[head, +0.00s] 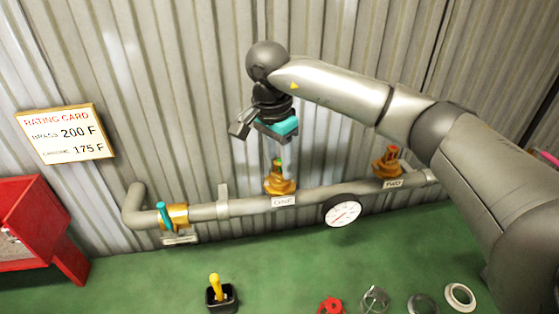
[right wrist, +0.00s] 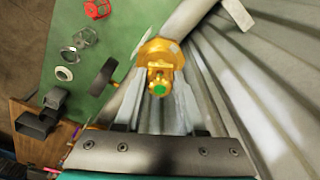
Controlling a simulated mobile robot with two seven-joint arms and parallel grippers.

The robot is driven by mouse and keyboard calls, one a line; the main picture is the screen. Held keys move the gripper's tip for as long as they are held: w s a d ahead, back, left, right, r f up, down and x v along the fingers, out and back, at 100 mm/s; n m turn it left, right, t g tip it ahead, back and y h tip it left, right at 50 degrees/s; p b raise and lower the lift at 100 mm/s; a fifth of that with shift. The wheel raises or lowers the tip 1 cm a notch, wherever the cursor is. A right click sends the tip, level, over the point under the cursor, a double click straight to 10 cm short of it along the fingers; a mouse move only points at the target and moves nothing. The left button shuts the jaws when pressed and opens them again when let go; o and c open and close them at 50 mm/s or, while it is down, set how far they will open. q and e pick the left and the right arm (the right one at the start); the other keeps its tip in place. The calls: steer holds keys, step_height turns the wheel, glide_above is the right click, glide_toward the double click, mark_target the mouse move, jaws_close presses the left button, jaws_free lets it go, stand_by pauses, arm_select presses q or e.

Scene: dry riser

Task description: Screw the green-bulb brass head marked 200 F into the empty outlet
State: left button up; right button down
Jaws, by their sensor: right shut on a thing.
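The brass head with the green bulb (right wrist: 159,88) is between the fingers of my right gripper (right wrist: 157,78), which is shut on it. In the head view my right gripper (head: 281,170) points down at the outlet marked ONE. The brass outlet ONE (head: 280,187) stands on the grey pipe; it also shows behind the head in the right wrist view (right wrist: 160,48). The head is at the outlet's mouth, but I cannot tell how deep it sits. No 200 F marking is legible on it. Outlet TWO (head: 386,170) carries a head with a red bulb. My left gripper is out of view.
A rating card (head: 65,134) reads brass 200 F, chrome 175 F. A round gauge (head: 342,210) and a teal-levered valve (head: 164,216) are on the pipe (head: 240,207). A red cabinet (head: 35,225) stands left. A yellow-handled item (head: 216,290) and several rings lie in front.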

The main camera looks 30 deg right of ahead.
steer(key=shift+r, duration=0.1)
steer(key=m+p, duration=0.1)
steer(key=m, duration=0.4)
steer(key=shift+w+m+g, duration=0.1)
steer(key=shift+m+g, duration=0.2)
steer(key=shift+m, duration=0.1)
steer(key=c, duration=0.5)
jaws_free()
